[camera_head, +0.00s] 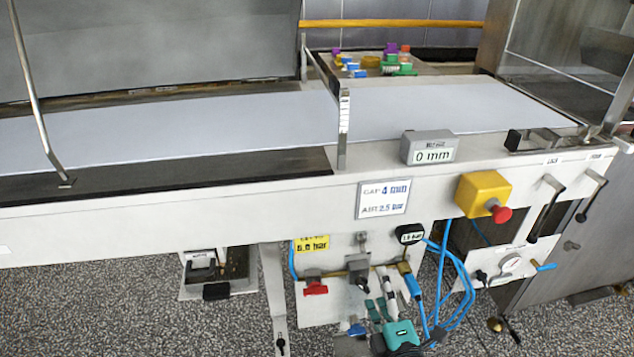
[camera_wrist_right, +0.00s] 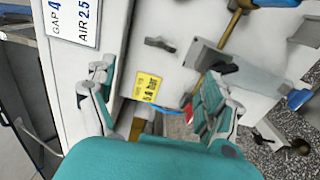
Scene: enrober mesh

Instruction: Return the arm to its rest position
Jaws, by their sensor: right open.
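My right gripper (camera_head: 380,298) shows at the bottom centre of the head view, a teal and grey hand in front of the valve panel (camera_head: 318,313) below the conveyor. In the right wrist view my right gripper (camera_wrist_right: 155,98) has its two fingers spread wide apart, with nothing held between them. The yellow 5.8 bar label (camera_wrist_right: 148,87) and a red valve handle (camera_wrist_right: 188,112) show behind the gap between the fingers. Whether a finger touches the panel cannot be told. My left gripper is in neither view.
Blue hoses (camera_head: 462,285) hang right of the gripper. A yellow box with a red stop button (camera_head: 484,194) and black handles (camera_head: 546,208) sit on the machine's front. The white conveyor belt (camera_head: 220,125) runs above. Speckled floor (camera_head: 130,310) is open at lower left.

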